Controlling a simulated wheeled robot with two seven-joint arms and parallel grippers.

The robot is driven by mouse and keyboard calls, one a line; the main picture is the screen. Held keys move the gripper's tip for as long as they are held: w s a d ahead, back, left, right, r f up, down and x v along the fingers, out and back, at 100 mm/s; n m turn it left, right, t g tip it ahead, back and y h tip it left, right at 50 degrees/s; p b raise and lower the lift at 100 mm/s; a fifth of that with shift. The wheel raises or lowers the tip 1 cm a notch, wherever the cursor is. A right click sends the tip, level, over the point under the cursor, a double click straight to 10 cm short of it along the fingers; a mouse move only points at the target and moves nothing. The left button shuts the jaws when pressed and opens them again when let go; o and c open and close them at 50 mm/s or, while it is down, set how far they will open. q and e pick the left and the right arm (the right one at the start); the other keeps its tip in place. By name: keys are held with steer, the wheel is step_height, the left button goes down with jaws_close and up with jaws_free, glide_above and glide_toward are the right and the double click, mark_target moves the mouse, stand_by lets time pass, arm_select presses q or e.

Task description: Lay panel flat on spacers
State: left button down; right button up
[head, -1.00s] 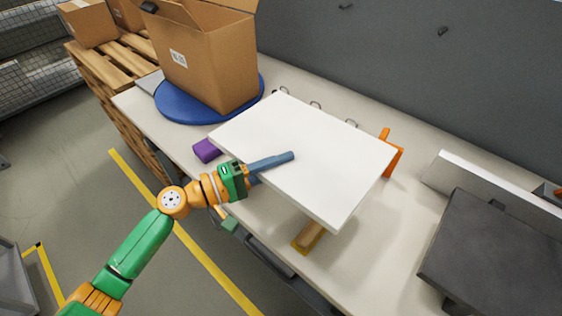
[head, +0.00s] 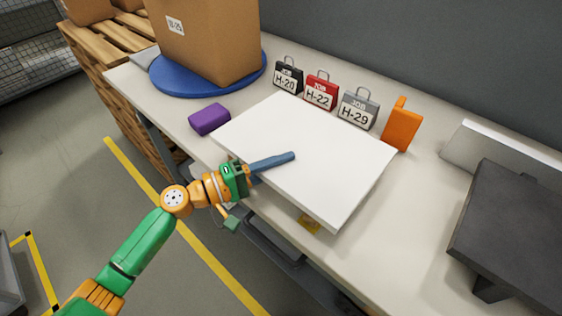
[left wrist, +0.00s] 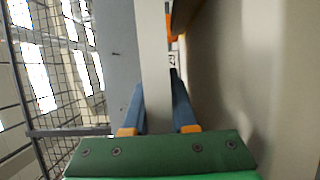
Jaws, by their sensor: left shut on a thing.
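The white panel (head: 310,165) is roughly level over the bench in the head view. My left gripper (head: 290,156) is shut on its near left edge, with one blue finger along the top face. In the left wrist view the panel (left wrist: 154,60) shows edge-on between the two blue fingers of the gripper (left wrist: 157,90). A yellow piece, probably part of a spacer (head: 308,222), peeks out under the panel's near edge. The rest of the spacers is hidden, so I cannot tell whether the panel touches them. My right gripper is not in view.
A purple block (head: 209,119) lies left. A dark machine (head: 515,230) is at right. A carton (head: 205,40) sits on a blue disc (head: 170,85).

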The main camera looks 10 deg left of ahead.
arm_select(q)
steer(key=shift+f+b, duration=0.45)
steer(key=shift+f, duration=0.25)
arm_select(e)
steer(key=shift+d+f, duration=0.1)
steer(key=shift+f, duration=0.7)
